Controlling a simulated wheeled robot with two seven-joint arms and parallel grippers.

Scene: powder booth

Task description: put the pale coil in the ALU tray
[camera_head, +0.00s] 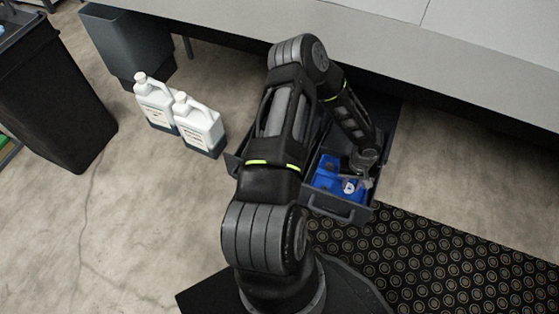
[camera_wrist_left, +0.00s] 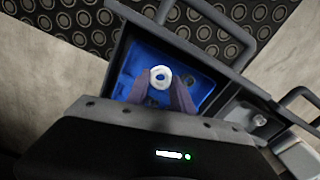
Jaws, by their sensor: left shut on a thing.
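The pale coil (camera_wrist_left: 161,70), a small white ring, sits between the fingertips of my left gripper (camera_wrist_left: 160,82) in the left wrist view. The gripper is shut on it. In the head view the coil (camera_head: 349,187) is a small pale spot at my left gripper (camera_head: 354,180). Both are over a blue-lined dark tray (camera_head: 353,212) with a handle; the height above its floor is hard to tell. The blue lining also shows in the left wrist view (camera_wrist_left: 199,86). I can read no ALU label. My right gripper is not in view.
Another dark handled tray (camera_wrist_left: 275,128) with pale things adjoins it in the left wrist view. Two white jugs (camera_head: 199,126) stand on the floor to the left, near a black bin (camera_head: 50,100). A grey bench (camera_head: 400,45) overhangs behind. A patterned mat (camera_head: 440,260) lies in front.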

